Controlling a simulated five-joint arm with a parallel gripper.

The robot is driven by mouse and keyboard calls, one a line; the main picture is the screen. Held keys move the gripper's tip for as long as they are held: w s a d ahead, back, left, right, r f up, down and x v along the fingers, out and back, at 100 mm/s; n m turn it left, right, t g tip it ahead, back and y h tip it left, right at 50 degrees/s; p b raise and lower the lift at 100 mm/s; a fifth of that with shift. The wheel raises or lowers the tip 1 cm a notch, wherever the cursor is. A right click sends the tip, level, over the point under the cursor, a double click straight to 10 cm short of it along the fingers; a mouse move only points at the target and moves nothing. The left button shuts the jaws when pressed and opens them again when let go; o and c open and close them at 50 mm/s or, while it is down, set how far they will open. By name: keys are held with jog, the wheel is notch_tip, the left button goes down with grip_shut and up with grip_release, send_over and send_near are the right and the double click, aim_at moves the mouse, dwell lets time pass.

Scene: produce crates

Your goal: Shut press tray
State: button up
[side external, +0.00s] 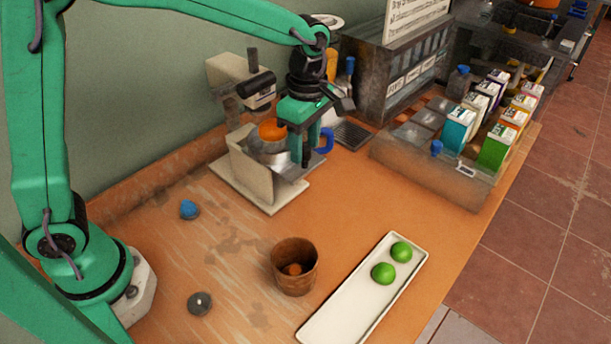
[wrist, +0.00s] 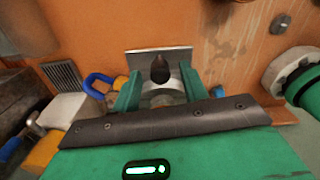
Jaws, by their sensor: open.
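The press (side external: 252,168) is a cream machine with a lever head, standing at the back of the counter near the wall. An orange (side external: 270,130) sits in its metal bowl. In the wrist view the metal tray (wrist: 140,57) carries a dark knob (wrist: 160,68). My gripper (side external: 316,148) is open, pointing down over the press front; in the wrist view its fingers (wrist: 160,88) stand either side of the knob's line. Contact cannot be told. My gripper hides part of the press and bowl.
A blue handle (side external: 325,141) is close beside my fingers. A brown cup (side external: 295,277) and a white dish (side external: 345,312) with two limes (side external: 383,273) stand in front. Several cartons (side external: 457,130) are in a crate at right. The counter left of the cup is mostly clear.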

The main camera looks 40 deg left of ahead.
grip_shut()
jog(key=shift+a, duration=2)
grip_release()
jog(key=shift+d, duration=0.1)
notch_tip(320, 180, up, 8)
jog(key=shift+w, duration=0.15)
